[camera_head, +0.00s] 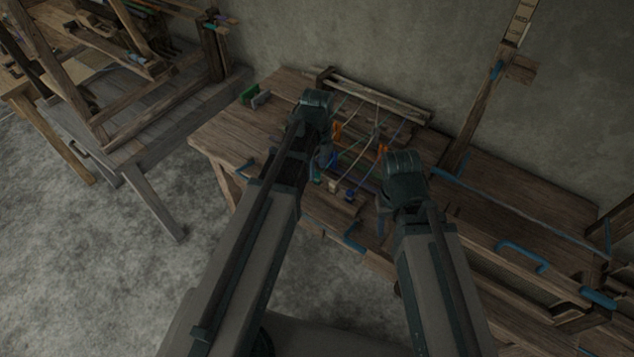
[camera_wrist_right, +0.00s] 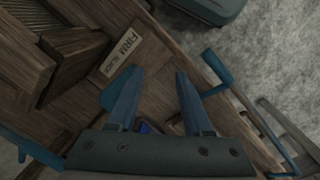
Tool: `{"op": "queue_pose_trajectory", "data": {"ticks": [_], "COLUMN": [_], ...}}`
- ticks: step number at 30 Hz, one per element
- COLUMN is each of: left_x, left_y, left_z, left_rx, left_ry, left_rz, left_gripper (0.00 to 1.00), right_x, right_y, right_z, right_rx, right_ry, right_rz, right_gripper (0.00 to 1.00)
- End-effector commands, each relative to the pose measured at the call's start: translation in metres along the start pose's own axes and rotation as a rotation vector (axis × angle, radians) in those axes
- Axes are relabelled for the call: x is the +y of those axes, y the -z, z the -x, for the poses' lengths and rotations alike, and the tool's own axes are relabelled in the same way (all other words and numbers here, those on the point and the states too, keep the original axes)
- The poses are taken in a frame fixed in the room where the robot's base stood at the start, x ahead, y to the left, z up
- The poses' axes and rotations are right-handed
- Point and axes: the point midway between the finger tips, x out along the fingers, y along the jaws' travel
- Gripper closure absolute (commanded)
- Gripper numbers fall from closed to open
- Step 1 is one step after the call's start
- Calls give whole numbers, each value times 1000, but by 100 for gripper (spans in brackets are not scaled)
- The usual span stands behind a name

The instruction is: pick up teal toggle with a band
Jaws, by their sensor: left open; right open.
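A small teal piece (camera_head: 316,175), which looks like the teal toggle, is among small parts at the front of the wooden bench, just below my left gripper. A band on it is too small to make out. My left gripper (camera_head: 324,158) is open above the bench, partly hidden by its own arm. Whether it touches the teal piece cannot be told. My right gripper (camera_head: 383,222) is open at the bench's front edge, to the right of the small parts. In the right wrist view its two fingers (camera_wrist_right: 158,102) are apart with nothing gripped between them.
Beside the teal piece are a pale piece (camera_head: 333,185) and a blue piece (camera_head: 350,195). Cords run across the bench (camera_head: 235,135) behind. Blue handles (camera_head: 522,257) stick out at right. A label reading FIRM (camera_wrist_right: 121,57) shows in the wrist view.

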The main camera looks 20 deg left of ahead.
Motion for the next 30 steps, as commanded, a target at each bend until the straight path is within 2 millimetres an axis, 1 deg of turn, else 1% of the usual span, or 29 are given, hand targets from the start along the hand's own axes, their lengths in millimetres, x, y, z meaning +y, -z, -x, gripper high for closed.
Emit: {"op": "queue_pose_trajectory", "data": {"ticks": [1, 6, 9, 16, 20, 21, 23, 24, 25, 30], "left_x": [-1, -1, -1, -1, -1, -1, -1, -1, -2, -2], "left_y": [-1, -1, -1, -1, -1, -1, -1, -1, -1, -1], "left_z": [-13, -33, -37, -35, -35, -35, -35, -35, -35, -35], "left_rx": [0, 0, 0, 0, 0, 0, 0, 0, 0, 0], "left_ry": [0, 0, 0, 0, 0, 0, 0, 0, 0, 0], "left_rz": [0, 0, 0, 0, 0, 0, 0, 0, 0, 0], "left_gripper": [48, 48, 48, 48, 71, 78, 89, 96, 100, 100], "right_x": [-1, -3, -4, -3, -3, -3, -3, -3, -3, -3], "right_y": [1, 2, 2, 2, 2, 2, 2, 2, 2, 2], "right_z": [-13, -33, -37, -35, -35, -35, -35, -35, -35, -35], "right_rx": [0, 0, 0, 0, 0, 0, 0, 0, 0, 0], "right_ry": [0, 0, 0, 0, 0, 0, 0, 0, 0, 0], "right_rz": [0, 0, 0, 0, 0, 0, 0, 0, 0, 0], "right_gripper": [50, 50, 50, 50, 50, 50, 50, 50, 50, 50]}}
